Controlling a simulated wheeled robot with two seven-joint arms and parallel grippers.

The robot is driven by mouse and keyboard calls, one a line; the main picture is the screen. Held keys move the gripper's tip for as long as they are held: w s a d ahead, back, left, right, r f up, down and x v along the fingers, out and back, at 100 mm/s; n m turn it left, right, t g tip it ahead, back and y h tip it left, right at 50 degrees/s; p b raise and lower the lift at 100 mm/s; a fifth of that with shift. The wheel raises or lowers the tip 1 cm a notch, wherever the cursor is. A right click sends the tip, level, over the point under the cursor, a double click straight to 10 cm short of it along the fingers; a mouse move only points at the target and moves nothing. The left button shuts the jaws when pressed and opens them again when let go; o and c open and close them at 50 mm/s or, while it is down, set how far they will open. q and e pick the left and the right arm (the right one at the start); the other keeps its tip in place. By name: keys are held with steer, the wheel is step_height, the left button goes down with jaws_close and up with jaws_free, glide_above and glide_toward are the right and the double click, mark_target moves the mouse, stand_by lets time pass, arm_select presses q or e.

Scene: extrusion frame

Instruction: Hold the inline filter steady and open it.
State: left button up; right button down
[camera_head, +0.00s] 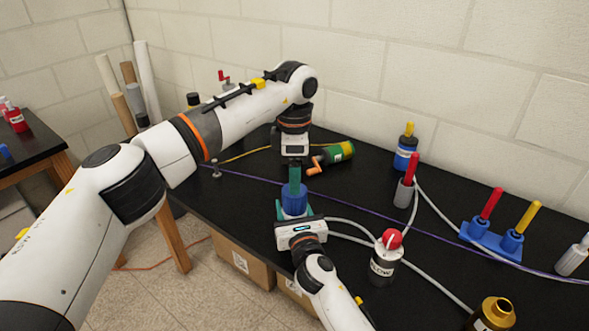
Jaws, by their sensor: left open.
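A blue cylindrical body (293,199), which looks like the inline filter, stands near the table's front edge. My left gripper (295,188) comes down from above, with its teal fingers at the top of the blue body. It is open; whether its fingers touch the body is hard to tell. My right gripper (295,214) comes from the front, with teal fingers on either side of the lower part of the body. Its fingers and housing hide the base. Whether the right fingers press on the body I cannot tell.
White hoses (349,222) run right from behind my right gripper. A green cylinder with an orange handle (338,153) lies behind. A purple cord (400,222) crosses the black table. Blue holders (492,238) stand right.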

mark_target(295, 198)
arm_select(q)
steer(key=m, duration=1.1)
steer(key=shift+m, duration=0.3)
steer(key=shift+f, duration=4)
steer(key=shift+c, duration=0.2)
steer(key=c, duration=1)
steer(key=shift+o, duration=0.2)
steer(key=n, duration=0.6)
